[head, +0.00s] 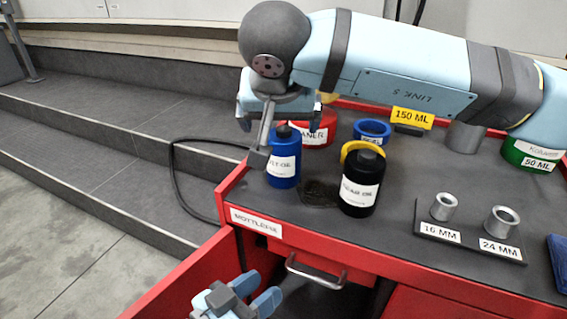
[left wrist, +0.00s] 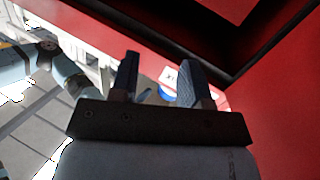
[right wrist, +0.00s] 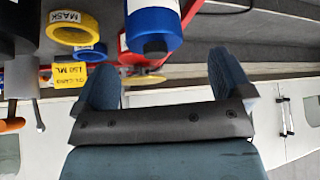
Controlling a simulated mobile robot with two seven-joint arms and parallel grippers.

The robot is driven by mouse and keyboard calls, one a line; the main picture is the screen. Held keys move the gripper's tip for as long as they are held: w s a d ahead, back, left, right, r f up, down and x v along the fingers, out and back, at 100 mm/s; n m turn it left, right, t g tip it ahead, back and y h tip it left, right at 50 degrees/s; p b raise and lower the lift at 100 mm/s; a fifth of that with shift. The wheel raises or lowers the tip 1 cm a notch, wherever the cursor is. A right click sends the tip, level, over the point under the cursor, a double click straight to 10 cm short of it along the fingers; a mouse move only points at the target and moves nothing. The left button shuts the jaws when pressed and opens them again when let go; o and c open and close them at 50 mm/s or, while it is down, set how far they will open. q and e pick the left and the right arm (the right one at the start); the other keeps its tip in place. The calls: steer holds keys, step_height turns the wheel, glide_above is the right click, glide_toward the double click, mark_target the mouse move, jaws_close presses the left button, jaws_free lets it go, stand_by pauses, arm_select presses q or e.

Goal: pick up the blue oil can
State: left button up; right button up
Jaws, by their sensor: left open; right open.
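My right gripper (head: 278,108) is open and empty, above and close behind the can in the head view. In the right wrist view the blue can (right wrist: 153,32) shows beyond the open fingers (right wrist: 165,80), not between them. My left gripper (head: 245,298) is low by the open drawer, open and empty. In the left wrist view a small blue and white thing (left wrist: 168,82) shows between its fingers (left wrist: 160,75).
A black oil can (head: 360,190) stands just right of the blue can, with a yellow ring (head: 362,149) behind it. A red container (head: 318,136) and a blue ring (head: 371,129) stand behind. Metal sockets (head: 444,206) sit farther right. An open red drawer (head: 190,270) juts out below.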

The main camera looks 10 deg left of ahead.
mark_target(284, 128)
steer(key=shift+b+x, duration=0.3)
steer(key=shift+x, duration=0.6)
steer(key=b+x, duration=0.1)
steer(key=x, duration=0.1)
steer(key=b+x, duration=0.1)
steer(key=x, duration=0.1)
steer(key=shift+w+d+f, duration=0.2)
steer(key=shift+w+d, duration=0.05)
steer(key=shift+w, duration=0.1)
steer(key=shift+r, duration=0.1)
steer(key=shift+c, duration=0.3)
steer(key=c, duration=1.1)
arm_select(q)
steer(key=shift+w+a+f+m, duration=0.4)
steer(key=shift+w+m, duration=0.15)
steer(key=shift+m, duration=0.25)
arm_select(e)
steer(key=shift+c, duration=0.3)
steer(key=shift+r, duration=0.15)
